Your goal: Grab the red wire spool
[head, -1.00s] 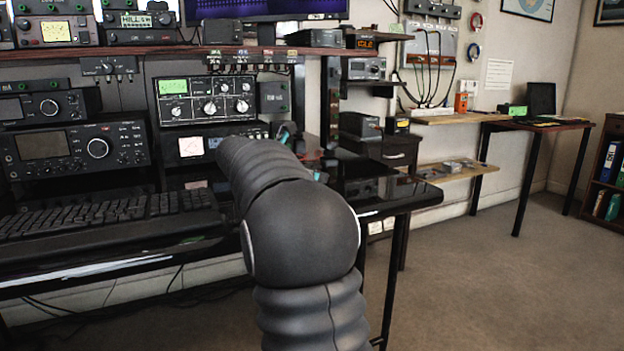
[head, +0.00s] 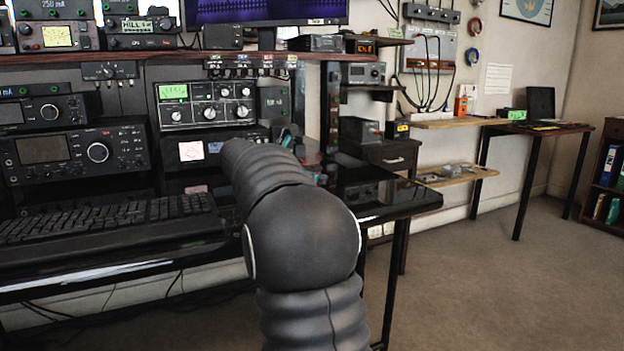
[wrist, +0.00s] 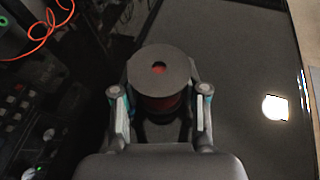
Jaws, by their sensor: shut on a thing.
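The red wire spool (wrist: 160,75) shows in the wrist view between the fingers, with a dark round top flange, a small center hole and red wire below the flange. My gripper (wrist: 160,103) is shut on it, one finger on each side with teal inner pads. The spool appears upright over the glossy black desk (wrist: 245,75). I cannot tell whether it touches the desk. In the head view my arm hides the spool, and only a bit of my gripper shows behind the arm.
An orange-red cable (wrist: 45,38) lies at the upper left of the wrist view, near equipment with knobs. In the head view a keyboard (head: 110,218) and radios (head: 75,150) stand left of my arm. The right part of the desk (head: 400,200) is mostly bare. Open floor lies right.

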